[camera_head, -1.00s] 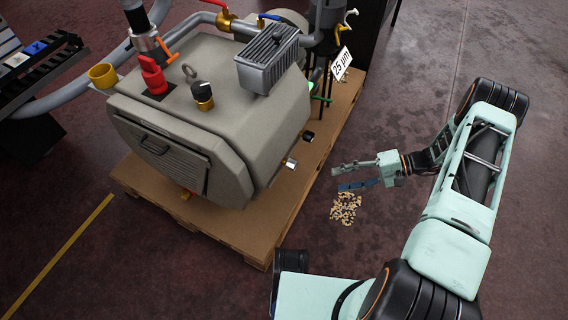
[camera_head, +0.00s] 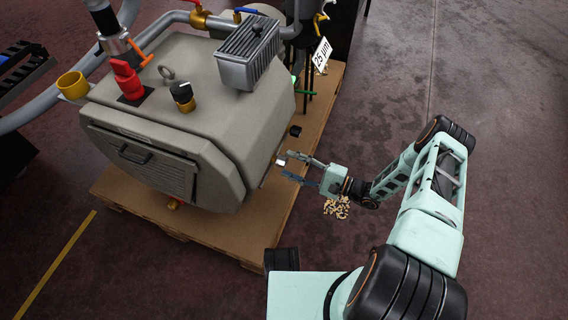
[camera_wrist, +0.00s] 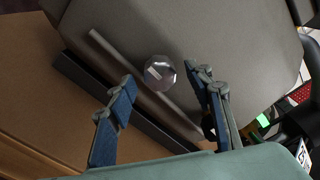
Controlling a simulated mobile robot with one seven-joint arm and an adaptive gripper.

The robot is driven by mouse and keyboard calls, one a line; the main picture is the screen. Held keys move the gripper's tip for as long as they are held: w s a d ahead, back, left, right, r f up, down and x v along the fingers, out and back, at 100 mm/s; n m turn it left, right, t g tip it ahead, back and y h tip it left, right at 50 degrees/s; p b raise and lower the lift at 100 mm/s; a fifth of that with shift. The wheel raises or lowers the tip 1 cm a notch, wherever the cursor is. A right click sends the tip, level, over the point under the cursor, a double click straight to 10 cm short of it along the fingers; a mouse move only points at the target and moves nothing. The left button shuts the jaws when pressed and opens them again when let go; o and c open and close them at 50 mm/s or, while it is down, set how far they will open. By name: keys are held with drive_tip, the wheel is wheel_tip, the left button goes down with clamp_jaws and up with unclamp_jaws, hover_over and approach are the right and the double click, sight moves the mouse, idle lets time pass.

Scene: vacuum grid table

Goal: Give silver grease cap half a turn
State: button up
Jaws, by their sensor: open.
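The silver grease cap (camera_wrist: 160,73) is a small faceted metal cap on the side of the grey pump housing. In the head view the silver cap (camera_head: 281,161) sits low on the housing's right side. My gripper (camera_head: 294,166) is open close to the cap, coming from the right. In the wrist view my gripper (camera_wrist: 161,73) has its two blue-padded fingers spread, with the cap ahead and between the fingertips. I cannot tell whether the fingertips reach past the cap; no contact shows.
The grey pump (camera_head: 190,120) stands on a wooden pallet (camera_head: 225,235). A black cap (camera_head: 295,131) sits just above and right of the silver one. Loose pellets (camera_head: 338,207) lie on the floor under my wrist. The floor to the right is open.

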drive_tip(key=shift+x, duration=1.45)
drive_tip(key=shift+c, duration=0.4)
drive_tip(key=c, duration=1.1)
drive_tip(key=shift+m, duration=0.3)
